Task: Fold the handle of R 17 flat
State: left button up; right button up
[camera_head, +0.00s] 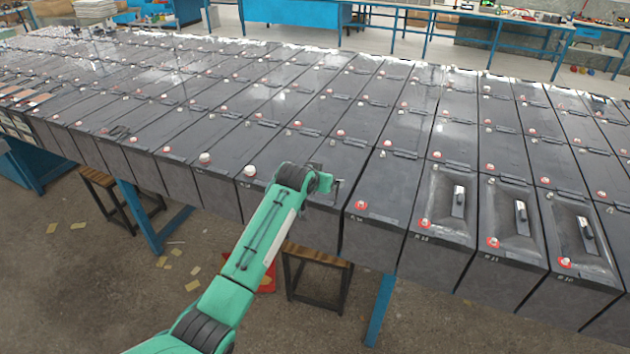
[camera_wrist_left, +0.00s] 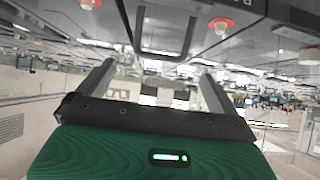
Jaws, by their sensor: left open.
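A dark U-shaped handle (camera_wrist_left: 163,54) hangs from a battery face in the left wrist view, between and just beyond my two fingers. It stands out from the face, and no finger visibly closes on it. In the head view my left gripper (camera_head: 326,181) is at the front row, over a dark grey battery (camera_head: 322,216) whose top it partly hides. In the left wrist view my left gripper (camera_wrist_left: 155,82) is open and empty. The label beside the handle is cut off, so I cannot read R 17. My right gripper is not in view.
Dark batteries with red-ringed terminals stand in tight rows. A wooden stool (camera_head: 318,258) and a blue table leg (camera_head: 380,308) stand below the front edge. The floor in front is mostly free.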

pick_arm(q)
jog(key=shift+b+v, duration=0.45)
jog(key=shift+v, duration=2)
jog(key=shift+s, duration=0.1)
